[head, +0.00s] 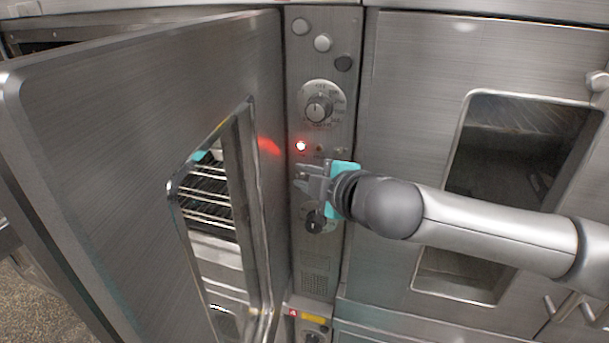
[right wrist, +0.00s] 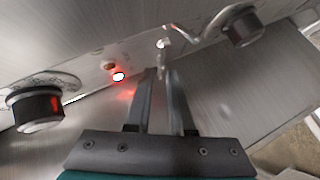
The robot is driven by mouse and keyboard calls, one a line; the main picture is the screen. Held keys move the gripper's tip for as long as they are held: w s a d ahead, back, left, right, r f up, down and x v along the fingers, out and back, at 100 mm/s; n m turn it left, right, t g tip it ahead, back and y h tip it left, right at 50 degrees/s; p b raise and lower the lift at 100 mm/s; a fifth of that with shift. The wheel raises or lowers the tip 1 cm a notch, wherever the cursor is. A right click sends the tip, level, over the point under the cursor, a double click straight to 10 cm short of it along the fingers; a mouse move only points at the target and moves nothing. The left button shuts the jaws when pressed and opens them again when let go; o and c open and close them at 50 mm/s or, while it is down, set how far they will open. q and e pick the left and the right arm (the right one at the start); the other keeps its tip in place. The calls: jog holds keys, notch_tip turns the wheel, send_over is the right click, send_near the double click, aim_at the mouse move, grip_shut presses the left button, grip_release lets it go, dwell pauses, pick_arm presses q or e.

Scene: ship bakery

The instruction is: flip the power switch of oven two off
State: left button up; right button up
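The oven's narrow steel control panel (head: 318,60) stands in the middle of the head view. A red lamp (head: 300,146) glows on it, also in the right wrist view (right wrist: 119,76). My right gripper (head: 301,178) is at the panel just below the lamp. In the right wrist view, a small metal toggle switch (right wrist: 162,46) points between its fingertips (right wrist: 162,76). A gap shows between the fingers, and firm contact with the toggle cannot be seen. In the head view the gripper hides the toggle. No oven number is readable. My left gripper is not in view.
An open oven door (head: 110,120) stands close left of the panel. A closed door (head: 410,90) lies to the right. A round dial (head: 318,108) is above the gripper and a dark knob (head: 315,222) below. Another red light (head: 293,313) shows lower down.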

jog(key=shift+c, duration=0.2)
grip_shut()
dwell(0.4)
